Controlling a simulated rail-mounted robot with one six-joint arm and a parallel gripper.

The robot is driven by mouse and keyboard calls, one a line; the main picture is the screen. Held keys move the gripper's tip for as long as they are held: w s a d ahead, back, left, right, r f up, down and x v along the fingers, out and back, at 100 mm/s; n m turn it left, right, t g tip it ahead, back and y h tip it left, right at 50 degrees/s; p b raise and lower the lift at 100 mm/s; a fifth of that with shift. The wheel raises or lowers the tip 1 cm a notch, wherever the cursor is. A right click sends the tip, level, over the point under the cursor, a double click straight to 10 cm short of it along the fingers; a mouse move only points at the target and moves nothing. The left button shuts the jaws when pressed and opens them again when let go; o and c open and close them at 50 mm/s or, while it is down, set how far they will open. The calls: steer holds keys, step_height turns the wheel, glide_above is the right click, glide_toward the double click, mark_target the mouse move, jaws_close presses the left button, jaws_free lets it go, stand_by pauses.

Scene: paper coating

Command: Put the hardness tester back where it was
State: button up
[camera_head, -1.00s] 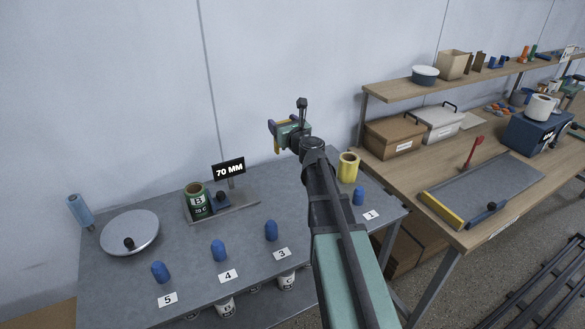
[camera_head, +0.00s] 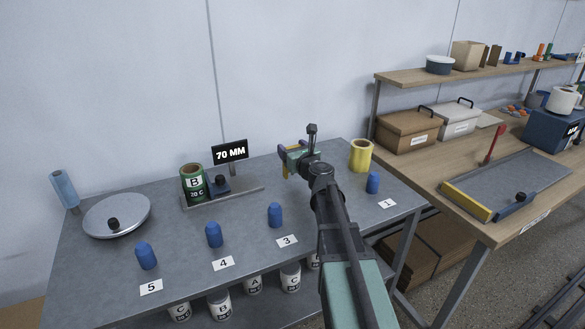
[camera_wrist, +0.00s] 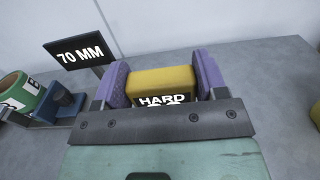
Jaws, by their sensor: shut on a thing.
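The hardness tester (camera_wrist: 165,82) is a yellow block with a dark face lettered "HARD", partly hidden by the gripper's front bar in the wrist view. My gripper (camera_wrist: 163,88) is shut on it, a purple pad on each side. In the head view my gripper (camera_head: 290,163) is over the back right of the grey table (camera_head: 330,165), left of the yellow roll. Only a small yellow part of the tester shows there. I cannot tell whether the tester touches the table.
A "70 MM" sign (camera_head: 230,153) and a green "B" can (camera_head: 192,182) on a stand are left of my gripper. A yellow roll (camera_head: 360,155) stands to its right. Several blue pegs, including one by label 3 (camera_head: 275,215), line the front. A round plate (camera_head: 117,216) lies left.

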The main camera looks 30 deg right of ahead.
step_height(320, 180, down, 4)
steer(key=shift+r+b, duration=0.1)
steer(key=shift+b, duration=1.15)
steer(key=shift+r+p, duration=0.3)
steer(key=shift+p, duration=0.05)
steer(key=shift+f+b, duration=0.3)
steer(key=o, duration=1.1)
steer(key=shift+r, duration=0.1)
steer(key=shift+c, duration=0.2)
steer(key=shift+r+p, duration=0.35)
steer(key=shift+p, duration=0.1)
steer(key=s, duration=1.2)
steer(key=shift+f, duration=0.15)
